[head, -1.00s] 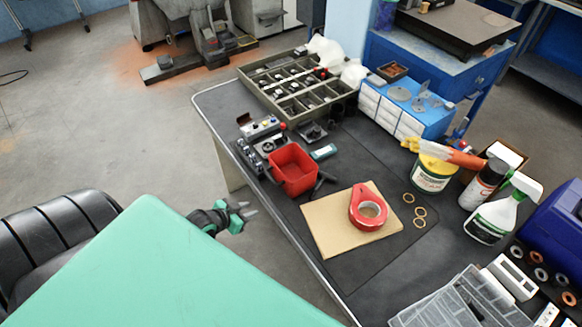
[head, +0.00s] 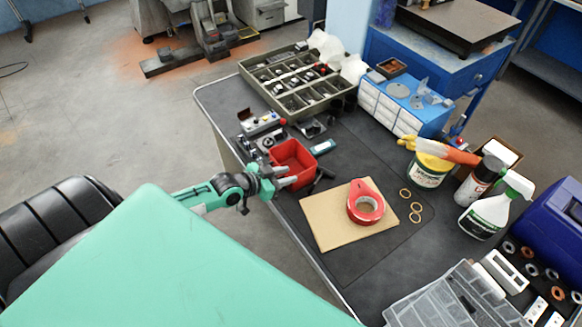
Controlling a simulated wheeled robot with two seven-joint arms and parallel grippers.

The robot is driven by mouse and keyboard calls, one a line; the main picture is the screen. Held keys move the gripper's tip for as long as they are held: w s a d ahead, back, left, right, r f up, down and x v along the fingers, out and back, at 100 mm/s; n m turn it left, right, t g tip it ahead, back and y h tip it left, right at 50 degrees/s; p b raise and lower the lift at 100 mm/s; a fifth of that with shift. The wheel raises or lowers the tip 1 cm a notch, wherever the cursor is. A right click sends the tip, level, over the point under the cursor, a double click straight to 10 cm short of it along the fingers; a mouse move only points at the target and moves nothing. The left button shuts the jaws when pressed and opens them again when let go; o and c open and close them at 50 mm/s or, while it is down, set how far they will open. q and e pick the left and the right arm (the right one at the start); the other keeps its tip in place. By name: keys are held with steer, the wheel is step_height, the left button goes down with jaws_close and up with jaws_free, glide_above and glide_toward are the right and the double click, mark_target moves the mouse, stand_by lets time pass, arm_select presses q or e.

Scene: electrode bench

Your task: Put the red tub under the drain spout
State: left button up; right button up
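The red tub (head: 297,154) is a small open square container standing upright on the dark bench top, near the bench's left edge. My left gripper (head: 286,176) is at the tub's near side, its fingers pointing right toward it and covering part of the near wall. The two fingers look spread apart. I cannot tell whether they touch the tub. My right gripper is not in view. I cannot make out a drain spout in this view.
A brown board (head: 325,222) with a red tape roll (head: 365,204) lies right of the tub. A black clamp-like tool (head: 322,178) is close beside the tub. Small devices (head: 262,124) and a divided tray (head: 275,98) stand behind. Bottles and a clear organizer (head: 450,298) fill the right.

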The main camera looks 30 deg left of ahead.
arm_select(q)
steer(key=shift+x, duration=1.05)
steer(key=shift+w+d+f+p, duration=0.1)
steer(key=shift+w+d+p, duration=0.05)
steer(key=shift+w+p, duration=0.15)
steer(key=p+x, duration=0.1)
steer(key=x, duration=0.3)
steer(key=shift+s+f, duration=0.1)
steer(key=shift+f, duration=0.05)
steer(key=shift+w+d+f, duration=0.15)
steer(key=shift+w, duration=0.1)
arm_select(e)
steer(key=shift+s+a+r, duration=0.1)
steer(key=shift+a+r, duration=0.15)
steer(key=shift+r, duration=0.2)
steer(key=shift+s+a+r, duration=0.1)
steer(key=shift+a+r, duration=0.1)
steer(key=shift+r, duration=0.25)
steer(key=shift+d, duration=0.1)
arm_select(q)
jaws_close()
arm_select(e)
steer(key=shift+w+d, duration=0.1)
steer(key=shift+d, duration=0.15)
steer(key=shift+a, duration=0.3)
